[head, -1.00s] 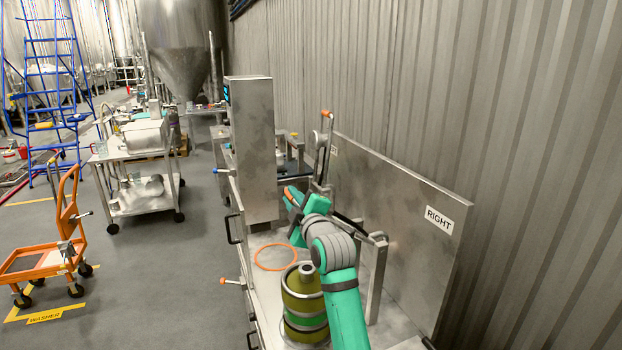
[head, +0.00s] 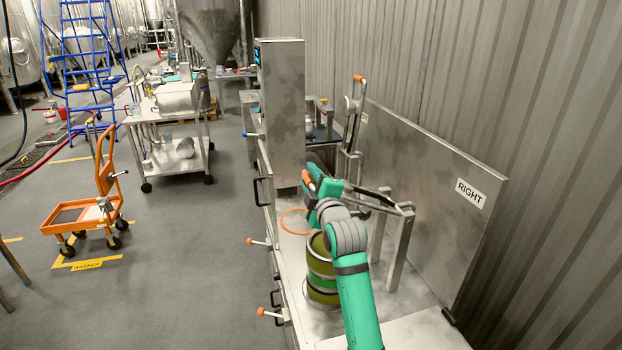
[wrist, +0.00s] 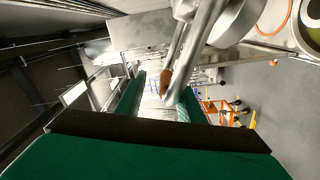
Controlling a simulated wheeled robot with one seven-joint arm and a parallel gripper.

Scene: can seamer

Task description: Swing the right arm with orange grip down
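The right arm (head: 372,200) is a metal lever on an upright bracket in front of the plate marked RIGHT. It reaches left at a slant from its pivot. Its orange grip (head: 308,180) is at my gripper (head: 318,196), partly hidden by the green fingers. In the wrist view, the orange grip (wrist: 166,82) and its metal bars lie between the fingers, nearer the right one. The fingers stand apart with gaps beside the grip; contact is unclear. A second lever farther back stands upright with an orange grip (head: 359,79) on top.
A green-banded can (head: 321,268) stands on the bench below my gripper. An orange ring (head: 293,221) lies behind it. A tall metal housing (head: 282,110) stands behind at left. The RIGHT plate (head: 440,175) closes the right side. An orange trolley (head: 80,215) stands on open floor at left.

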